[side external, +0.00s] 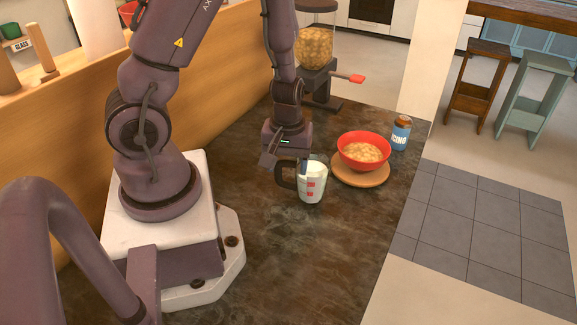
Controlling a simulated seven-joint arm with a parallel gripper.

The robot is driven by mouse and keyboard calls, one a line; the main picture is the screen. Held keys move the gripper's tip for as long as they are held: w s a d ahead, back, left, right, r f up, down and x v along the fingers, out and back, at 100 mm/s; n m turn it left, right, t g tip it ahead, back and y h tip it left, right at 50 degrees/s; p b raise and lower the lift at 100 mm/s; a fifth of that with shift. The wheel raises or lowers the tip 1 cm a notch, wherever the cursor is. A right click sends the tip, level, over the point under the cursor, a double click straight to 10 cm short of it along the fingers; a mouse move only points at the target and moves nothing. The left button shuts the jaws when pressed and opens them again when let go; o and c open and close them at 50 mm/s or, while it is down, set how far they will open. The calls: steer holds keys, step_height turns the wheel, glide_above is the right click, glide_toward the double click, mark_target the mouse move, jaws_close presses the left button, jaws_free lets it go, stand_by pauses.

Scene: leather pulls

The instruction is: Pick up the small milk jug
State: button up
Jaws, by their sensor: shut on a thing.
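The small milk jug (312,187) is white with red markings and has a dark handle on its left side. It stands upright in the middle of the dark counter, at or just above the surface; I cannot tell whether its base touches. My gripper (303,168) points down at the jug's rim from above left. It is shut on the jug, with one finger showing at the near side of the rim. The other finger's contact is hard to make out.
A red bowl (364,146) of pale food sits on a round wooden board (361,180) just right of the jug. A jar labelled ICING (400,135) stands behind it. A dispenser (316,68) stands at the back. The counter (300,255) in front is clear.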

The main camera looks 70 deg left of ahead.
steer(key=shift+r, duration=3.9)
steer(key=shift+w+a+r, duration=0.1)
steer(key=shift+w+r, duration=0.15)
steer(key=shift+r, duration=0.1)
steer(key=w+a+m, duration=0.6)
steer(key=w+m, duration=0.1)
steer(key=w, duration=0.2)
steer(key=w+a+m, duration=0.6)
steer(key=w+m, duration=0.1)
steer(key=w, duration=0.3)
steer(key=w+a+f, duration=0.2)
steer(key=a+f, duration=0.2)
steer(key=a, duration=0.5)
steer(key=shift+s+d+r+y, duration=0.1)
steer(key=shift+d+r+y, duration=0.15)
steer(key=shift+d+y, duration=0.55)
steer(key=shift+s+d+r+y, duration=0.1)
steer(key=shift+d+r+y, duration=0.15)
steer(key=shift+d+y, duration=0.55)
steer(key=shift+s+d+r+y, duration=0.1)
steer(key=shift+d+r+y, duration=0.3)
steer(key=shift+y, duration=0.7)
steer(key=shift+d+f, duration=0.1)
steer(key=shift+f, duration=0.05)
